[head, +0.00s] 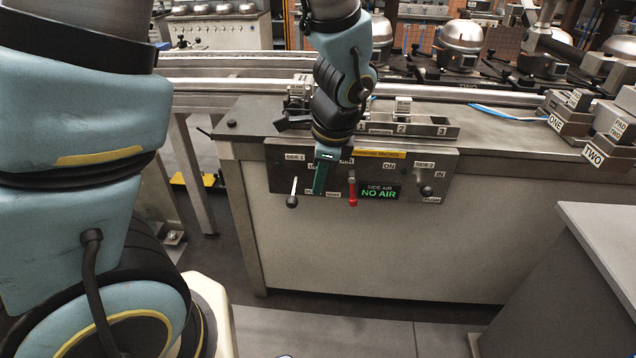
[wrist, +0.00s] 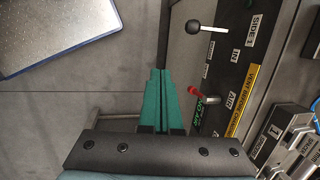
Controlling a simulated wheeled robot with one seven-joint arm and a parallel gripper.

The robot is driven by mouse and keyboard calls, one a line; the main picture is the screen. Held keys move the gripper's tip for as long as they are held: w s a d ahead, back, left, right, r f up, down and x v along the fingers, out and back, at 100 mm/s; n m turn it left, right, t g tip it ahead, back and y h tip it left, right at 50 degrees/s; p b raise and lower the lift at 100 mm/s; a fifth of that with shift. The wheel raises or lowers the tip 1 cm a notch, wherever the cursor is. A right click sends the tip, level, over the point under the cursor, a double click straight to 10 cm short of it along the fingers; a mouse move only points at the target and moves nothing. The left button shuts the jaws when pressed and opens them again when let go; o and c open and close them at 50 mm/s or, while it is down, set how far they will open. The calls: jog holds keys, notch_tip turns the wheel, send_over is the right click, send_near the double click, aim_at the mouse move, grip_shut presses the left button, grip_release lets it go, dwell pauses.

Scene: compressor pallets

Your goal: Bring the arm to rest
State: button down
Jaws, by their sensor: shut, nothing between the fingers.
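My gripper (head: 322,172) hangs in front of the control panel (head: 400,172) on the bench front, its green fingers pointing down. In the wrist view the green fingers (wrist: 160,75) are shut together with nothing between them. The fingers are between the black-knobbed lever (head: 292,200) on the left and the red lever (head: 352,192) on the right in the head view. Both levers also show in the wrist view, the black knob (wrist: 192,27) and the red lever (wrist: 200,92), beside the fingers. I cannot tell whether the fingers touch the panel.
A display (head: 378,193) on the panel reads "NO AIR". A numbered rack (head: 430,126) stands on the bench above it. Blocks labelled ONE and TWO (head: 592,152) sit at the right. A grey cabinet (head: 590,270) stands front right. The floor before the bench is clear.

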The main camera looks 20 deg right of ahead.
dwell(0.3)
jog(key=w+a+r+n+p, duration=0.1)
jog(key=a+r+n+p, duration=0.1)
jog(key=a+r+n, duration=0.2)
jog(key=w+a+r+n+p, duration=0.1)
jog(key=a+r+n, duration=0.3)
jog(key=a+n, duration=0.6)
jog(key=w+a+r+n+g+h+p, duration=0.1)
jog(key=w+a+r+n+p, duration=0.1)
jog(key=a+r+n+p, duration=0.2)
jog(key=a+n, duration=0.3)
jog(key=a, duration=0.2)
jog(key=shift+a+n, duration=0.4)
